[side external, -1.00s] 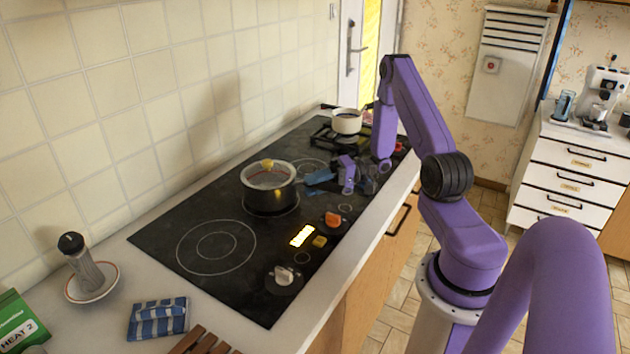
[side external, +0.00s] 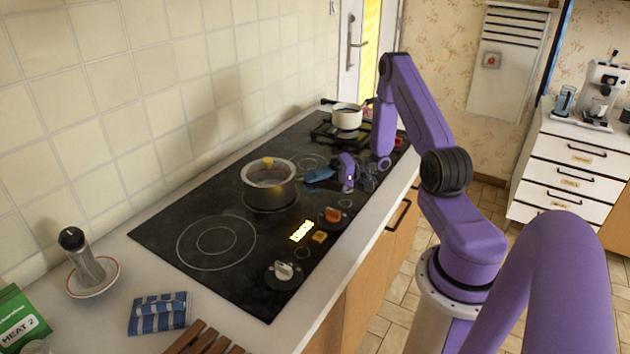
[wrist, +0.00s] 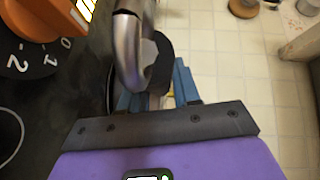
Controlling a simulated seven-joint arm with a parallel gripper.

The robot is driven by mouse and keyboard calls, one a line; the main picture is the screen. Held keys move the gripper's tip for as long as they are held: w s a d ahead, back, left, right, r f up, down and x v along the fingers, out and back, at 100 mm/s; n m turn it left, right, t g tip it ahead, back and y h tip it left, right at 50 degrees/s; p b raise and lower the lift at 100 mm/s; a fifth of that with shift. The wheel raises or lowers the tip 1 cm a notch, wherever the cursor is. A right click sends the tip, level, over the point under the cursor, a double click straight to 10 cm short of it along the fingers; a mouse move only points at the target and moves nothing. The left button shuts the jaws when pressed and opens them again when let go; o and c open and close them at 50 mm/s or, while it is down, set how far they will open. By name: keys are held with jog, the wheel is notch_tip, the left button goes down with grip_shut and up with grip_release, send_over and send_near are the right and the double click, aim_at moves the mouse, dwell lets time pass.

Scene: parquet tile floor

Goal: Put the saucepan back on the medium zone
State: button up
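In the wrist view, the blue fingers (wrist: 158,85) lie on both sides of a curved metal piece with a dark end (wrist: 130,50), which may be the pan's handle. Whether the fingers press on it is unclear. The pan's body is out of the wrist view.
An empty ringed zone (side external: 215,242) lies nearer the camera. A white pot (side external: 346,118) stands at the back. A shaker (side external: 82,258) and blue cloth (side external: 158,313) are on the counter.

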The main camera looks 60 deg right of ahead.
jog(key=o, duration=0.4)
jog(key=shift+d, duration=0.1)
jog(key=v, duration=1.7)
jog(key=shift+s+d, duration=0.1)
jog(key=shift+s, duration=0.05)
